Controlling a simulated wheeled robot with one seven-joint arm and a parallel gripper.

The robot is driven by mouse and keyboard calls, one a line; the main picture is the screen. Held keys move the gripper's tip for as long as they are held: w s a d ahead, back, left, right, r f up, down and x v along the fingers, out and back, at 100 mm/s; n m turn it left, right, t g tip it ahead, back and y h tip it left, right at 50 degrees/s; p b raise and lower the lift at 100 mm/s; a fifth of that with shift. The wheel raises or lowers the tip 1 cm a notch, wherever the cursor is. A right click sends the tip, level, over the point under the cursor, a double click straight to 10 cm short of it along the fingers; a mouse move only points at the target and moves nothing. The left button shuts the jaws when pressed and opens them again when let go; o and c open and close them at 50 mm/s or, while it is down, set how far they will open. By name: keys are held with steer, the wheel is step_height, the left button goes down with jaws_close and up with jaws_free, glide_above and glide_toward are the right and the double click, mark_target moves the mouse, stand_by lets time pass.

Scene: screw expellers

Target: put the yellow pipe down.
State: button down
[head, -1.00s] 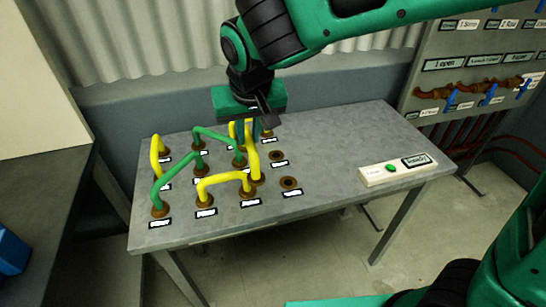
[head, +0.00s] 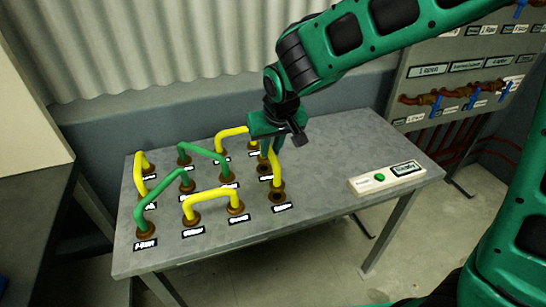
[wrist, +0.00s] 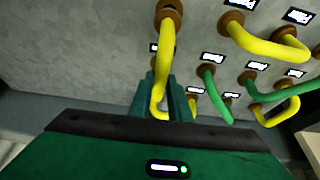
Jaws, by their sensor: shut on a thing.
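My gripper (head: 270,145) is shut on a yellow pipe (head: 276,168) above the right-hand column of sockets on the grey table. In the wrist view the fingers (wrist: 164,98) close around the far part of the pipe (wrist: 167,55). The pipe's near leg reaches down to the front right socket (head: 277,197), which also shows in the wrist view (wrist: 170,10). I cannot tell whether the end is seated or just above it. The pipe's other end is hidden by the gripper.
Other yellow pipes stand at the front (head: 212,194), left (head: 140,178) and back (head: 230,132). Green pipes (head: 160,202) stand among them. A white box with a green button (head: 379,178) sits at the table's right. The table (head: 325,160) between is clear.

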steer(key=shift+f, duration=1.75)
steer(key=c, duration=1.7)
jaws_free()
steer(key=shift+o, duration=0.2)
steer(key=v, duration=1.2)
